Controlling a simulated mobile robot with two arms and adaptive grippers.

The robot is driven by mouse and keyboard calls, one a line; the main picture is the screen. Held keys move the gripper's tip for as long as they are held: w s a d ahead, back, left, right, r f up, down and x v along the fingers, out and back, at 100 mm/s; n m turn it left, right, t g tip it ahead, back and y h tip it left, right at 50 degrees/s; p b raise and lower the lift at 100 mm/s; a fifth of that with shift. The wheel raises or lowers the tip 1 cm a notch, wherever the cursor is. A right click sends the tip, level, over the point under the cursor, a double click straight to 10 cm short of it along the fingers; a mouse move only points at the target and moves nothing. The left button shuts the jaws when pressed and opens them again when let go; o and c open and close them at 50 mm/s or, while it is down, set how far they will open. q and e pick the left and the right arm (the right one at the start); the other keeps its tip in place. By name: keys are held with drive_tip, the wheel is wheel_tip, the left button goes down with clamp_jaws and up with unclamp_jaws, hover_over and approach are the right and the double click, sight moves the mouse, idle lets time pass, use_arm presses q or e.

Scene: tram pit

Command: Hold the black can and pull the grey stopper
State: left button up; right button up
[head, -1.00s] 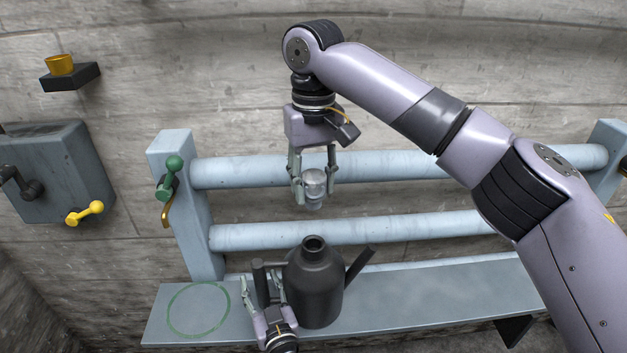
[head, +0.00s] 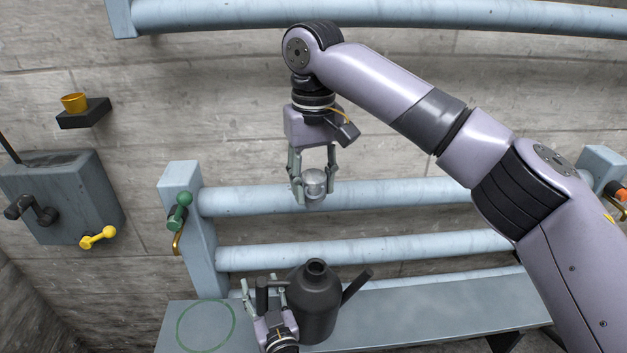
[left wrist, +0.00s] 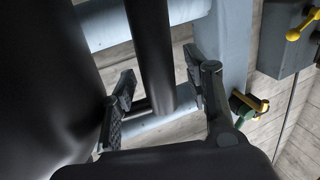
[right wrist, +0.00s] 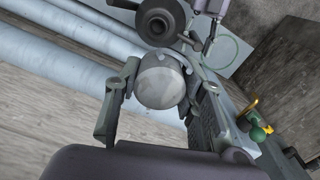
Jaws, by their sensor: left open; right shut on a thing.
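The black can (head: 318,312) stands upright on the blue-grey ledge, its round mouth uncovered. It also shows at the left of the left wrist view (left wrist: 38,85) and at the top of the right wrist view (right wrist: 158,22). My right gripper (head: 313,190) is shut on the grey stopper (head: 315,184), well above the can and apart from it. The round stopper fills the space between its fingers in the right wrist view (right wrist: 162,82). My left gripper (head: 263,290) is open beside the can. Its fingers stand on either side of the can's black bar handle (left wrist: 150,55), with gaps visible.
A green ring (head: 205,326) marks bare ledge (head: 420,310) left of the can. Blue pipe rails (head: 400,192) run behind. A green-knobbed lever (head: 178,212), a grey box (head: 65,190) with a yellow lever (head: 98,238), and a yellow cup (head: 74,102) are left.

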sight(260, 281)
use_arm(q)
drive_tip(key=shift+r+p, duration=1.95)
drive_tip(key=shift+r, duration=0.05)
use_arm(e)
drive_tip(key=shift+r, duration=2.25)
use_arm(q)
drive_tip(key=shift+f, duration=0.15)
use_arm(e)
drive_tip(key=shift+f, duration=0.1)
